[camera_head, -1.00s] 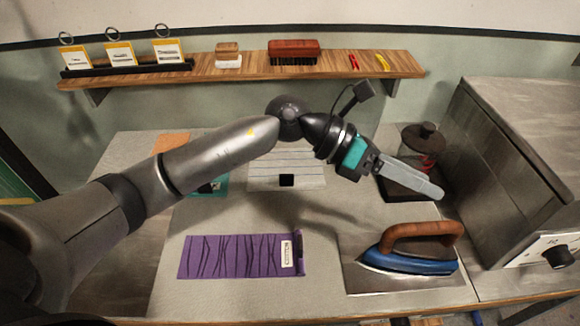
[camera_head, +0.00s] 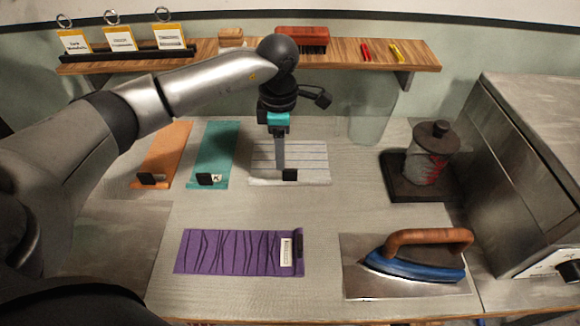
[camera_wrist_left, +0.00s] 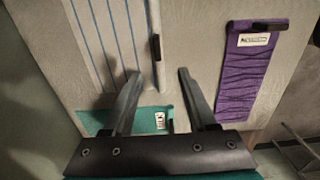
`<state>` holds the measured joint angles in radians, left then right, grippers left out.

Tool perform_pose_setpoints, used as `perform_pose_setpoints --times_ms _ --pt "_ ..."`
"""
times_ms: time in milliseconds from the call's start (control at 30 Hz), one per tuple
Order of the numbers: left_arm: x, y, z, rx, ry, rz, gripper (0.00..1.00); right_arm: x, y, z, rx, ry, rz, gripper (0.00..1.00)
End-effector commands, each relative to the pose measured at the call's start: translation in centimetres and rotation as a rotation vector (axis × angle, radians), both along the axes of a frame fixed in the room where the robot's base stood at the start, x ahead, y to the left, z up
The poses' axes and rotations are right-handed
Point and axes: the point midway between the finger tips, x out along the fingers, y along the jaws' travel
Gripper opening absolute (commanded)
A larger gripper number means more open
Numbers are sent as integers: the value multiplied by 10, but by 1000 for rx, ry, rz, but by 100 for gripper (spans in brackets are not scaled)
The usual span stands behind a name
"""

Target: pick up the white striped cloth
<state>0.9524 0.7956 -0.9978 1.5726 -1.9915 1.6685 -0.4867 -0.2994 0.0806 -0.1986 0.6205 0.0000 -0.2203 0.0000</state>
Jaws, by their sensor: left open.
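The white striped cloth (camera_head: 312,160) lies flat on the table at the back middle, white with blue stripes and a black clip (camera_head: 290,175) at its front edge. It also shows at the upper left of the left wrist view (camera_wrist_left: 108,35), with its dark clip (camera_wrist_left: 157,46) on the edge facing the purple cloth. My left gripper (camera_head: 279,166) points down over the cloth's front part and covers some of it. In the left wrist view its two fingers (camera_wrist_left: 158,82) are apart with nothing between them. I cannot tell its exact height above the cloth. My right gripper is not in view.
A teal cloth (camera_head: 213,150) and an orange cloth (camera_head: 165,150) lie to the left. A purple cloth (camera_head: 235,252) lies in front. An iron (camera_head: 415,262) and a dark-based device (camera_head: 430,160) stand at right. A shelf (camera_head: 370,55) runs behind.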

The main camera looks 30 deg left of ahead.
Motion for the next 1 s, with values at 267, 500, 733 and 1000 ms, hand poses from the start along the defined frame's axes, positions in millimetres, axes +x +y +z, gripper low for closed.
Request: perform_pose_setpoints --times_ms 267,500,733,1000 --pt "0 -1 -34 -3 -1 -1 57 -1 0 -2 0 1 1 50" --pt "2 -3 -61 -2 2 -1 57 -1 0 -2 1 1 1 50" --pt "4 -3 -86 -3 -1 -1 57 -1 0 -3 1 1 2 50" --pt "4 -3 -86 -2 -2 -1 54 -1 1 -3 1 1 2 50"
